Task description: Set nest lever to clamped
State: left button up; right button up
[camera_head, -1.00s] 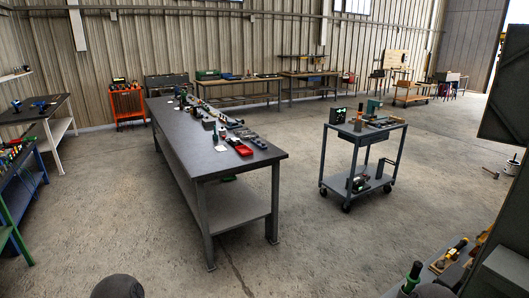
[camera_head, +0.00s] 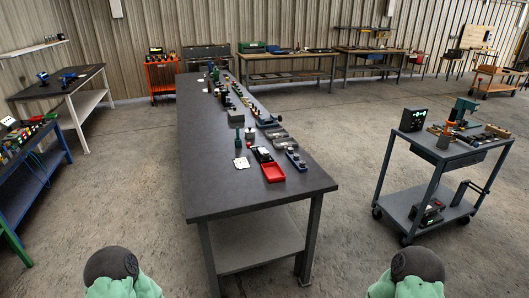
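A long dark workbench (camera_head: 225,185) stands ahead, its near end close to me. Several small tools and fixtures lie along its right side, among them a green-topped fixture (camera_head: 237,118), grey blocks (camera_head: 282,143) and a blue device (camera_head: 296,160). I cannot tell which of these is the nest, and no lever can be made out at this distance. Parts of my two arms show at the bottom edge, left and right of centre. Neither gripper's fingers are in view.
A grey wheeled cart (camera_head: 440,155) with equipment stands to the right. Blue and dark benches (camera_head: 75,88) stand at left, an orange cabinet (camera_head: 163,78) behind. Open concrete floor lies between bench and cart.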

aim_at(248, 144)
jog(key=i+l+u, duration=0.6)
jog(key=l+u, duration=0.15)
jog(key=i+l+u, duration=0.25)
jog(key=l+u, duration=0.15)
